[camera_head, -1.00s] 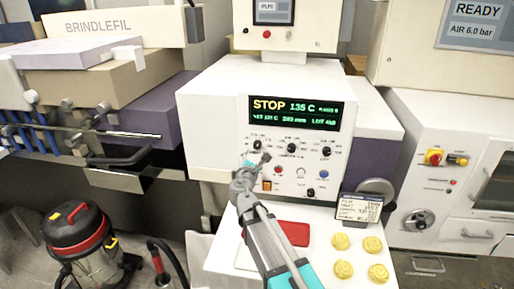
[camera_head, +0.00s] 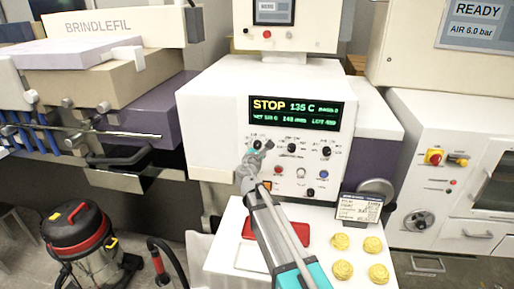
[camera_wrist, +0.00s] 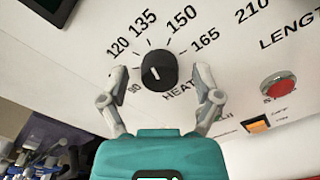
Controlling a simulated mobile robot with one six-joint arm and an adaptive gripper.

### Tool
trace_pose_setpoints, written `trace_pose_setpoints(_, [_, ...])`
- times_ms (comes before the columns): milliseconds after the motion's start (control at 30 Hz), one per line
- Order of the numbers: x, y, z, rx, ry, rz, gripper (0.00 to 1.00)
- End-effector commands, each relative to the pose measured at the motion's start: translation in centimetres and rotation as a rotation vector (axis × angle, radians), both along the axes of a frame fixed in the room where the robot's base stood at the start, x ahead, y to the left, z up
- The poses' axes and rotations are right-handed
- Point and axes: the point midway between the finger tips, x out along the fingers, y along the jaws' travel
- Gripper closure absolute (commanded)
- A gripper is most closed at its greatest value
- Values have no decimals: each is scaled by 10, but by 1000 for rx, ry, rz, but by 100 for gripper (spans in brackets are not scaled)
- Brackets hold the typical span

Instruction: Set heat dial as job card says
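The heat dial (camera_wrist: 158,71) is a round black knob with a white line, marked HEAT on the white panel. The scale around it shows 90, 120, 135, 150 and 165. The line points up, slightly left, about toward 135. My gripper (camera_wrist: 161,80) is open, with one finger on each side of the dial; contact cannot be told. In the head view my gripper (camera_head: 258,153) is at the upper left knob of the panel. The display (camera_head: 296,112) reads STOP and 135 C. The job card (camera_head: 360,208) stands at the panel's lower right; its writing is too small to read.
More knobs (camera_head: 291,148) sit right of the heat dial. A red button (camera_wrist: 278,88) and an orange switch (camera_wrist: 257,124) lie below right. Several yellow pieces (camera_head: 372,245) and a red item (camera_head: 290,232) lie on the white shelf.

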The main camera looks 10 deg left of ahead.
Motion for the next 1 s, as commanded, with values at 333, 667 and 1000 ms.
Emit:
trace_pose_setpoints(333, [0, 0, 0, 0, 0, 0, 83])
trace_pose_setpoints(667, [0, 0, 0, 12, 0, 0, 100])
trace_pose_setpoints(1000, [0, 0, 0, 136, -5, 0, 100])
